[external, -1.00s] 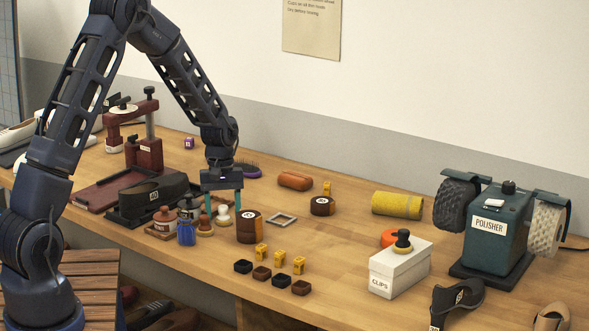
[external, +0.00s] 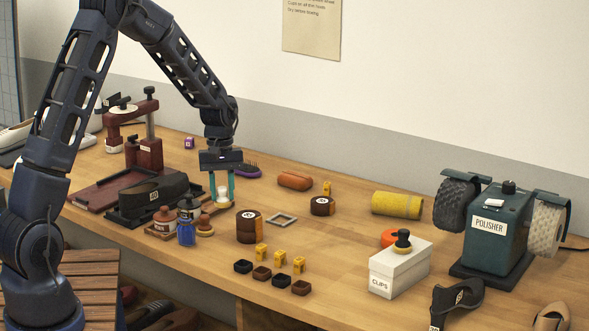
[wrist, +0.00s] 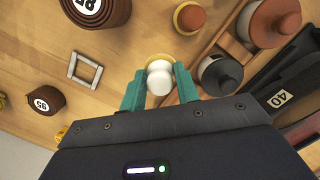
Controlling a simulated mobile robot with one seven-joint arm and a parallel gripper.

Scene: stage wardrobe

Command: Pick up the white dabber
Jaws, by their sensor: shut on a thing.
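The white dabber (external: 222,195) has a rounded white top and a yellowish base edge. It is between the teal fingers of my gripper (external: 221,187), which is shut on it. In the external view it hangs a little above the table. In the wrist view the dabber (wrist: 159,79) sits between the two fingertips (wrist: 160,88), its yellowish rim showing just beyond the white knob.
A brown-topped dabber (external: 205,226) and a blue bottle (external: 187,233) stand close to the left. Small yellow pieces and dark trays lie in front.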

